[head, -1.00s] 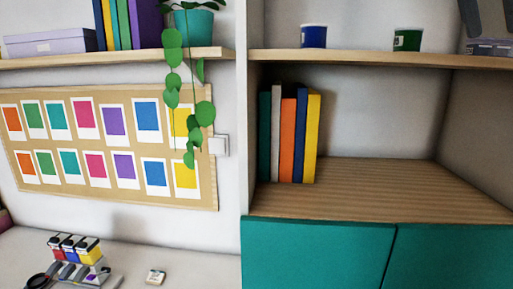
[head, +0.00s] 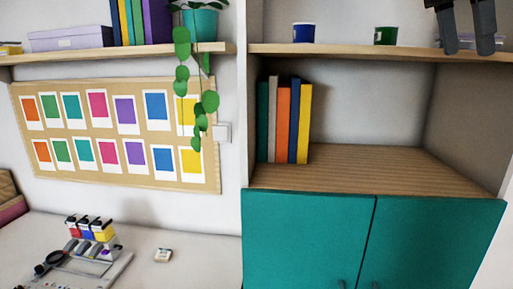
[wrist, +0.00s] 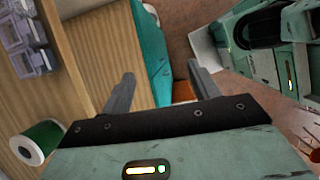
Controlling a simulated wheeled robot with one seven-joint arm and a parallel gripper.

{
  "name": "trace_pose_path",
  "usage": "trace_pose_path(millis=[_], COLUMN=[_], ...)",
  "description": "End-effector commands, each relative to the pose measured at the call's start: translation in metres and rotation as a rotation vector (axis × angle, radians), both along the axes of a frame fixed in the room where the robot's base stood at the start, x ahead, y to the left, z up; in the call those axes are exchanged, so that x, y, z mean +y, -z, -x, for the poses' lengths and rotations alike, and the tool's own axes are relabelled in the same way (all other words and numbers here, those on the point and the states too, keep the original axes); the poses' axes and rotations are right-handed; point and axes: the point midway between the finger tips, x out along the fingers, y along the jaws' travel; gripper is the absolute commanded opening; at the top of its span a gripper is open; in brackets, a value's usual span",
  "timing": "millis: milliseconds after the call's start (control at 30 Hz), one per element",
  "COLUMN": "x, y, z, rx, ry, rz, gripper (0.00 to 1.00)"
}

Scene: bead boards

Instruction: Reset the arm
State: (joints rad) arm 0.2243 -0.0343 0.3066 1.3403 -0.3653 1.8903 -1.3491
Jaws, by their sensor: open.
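My gripper (head: 468,30) shows at the top right of the head view, its two dark fingers pointing down in front of the upper shelf. In the wrist view my gripper (wrist: 160,88) has its fingers spread wide apart, with nothing between them. A green and white cylinder (wrist: 38,143) shows at the lower left of the wrist view.
The upper shelf (head: 350,53) runs below the fingers. Several books (head: 283,120) stand in the open cubby above teal cabinet doors (head: 310,235).

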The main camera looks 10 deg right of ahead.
Motion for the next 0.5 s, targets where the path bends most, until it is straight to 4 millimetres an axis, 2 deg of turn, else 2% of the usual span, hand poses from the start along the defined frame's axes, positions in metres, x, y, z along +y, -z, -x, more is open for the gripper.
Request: trace_pose_path(millis=[267, 367, 467, 500], x=[0.047, 0.072, 0.105, 0.121], y=[0.074, 0.111, 0.163, 0.187], z=[-0.016, -0.018, -0.014, -0.01], rx=[-0.05, -0.073, -0.096, -0.104], ry=[0.006, 0.022, 0.052, 0.071], rz=[-0.05, -0.083, -0.13, -0.154], gripper=[0.61, 0.61, 0.61, 0.61])
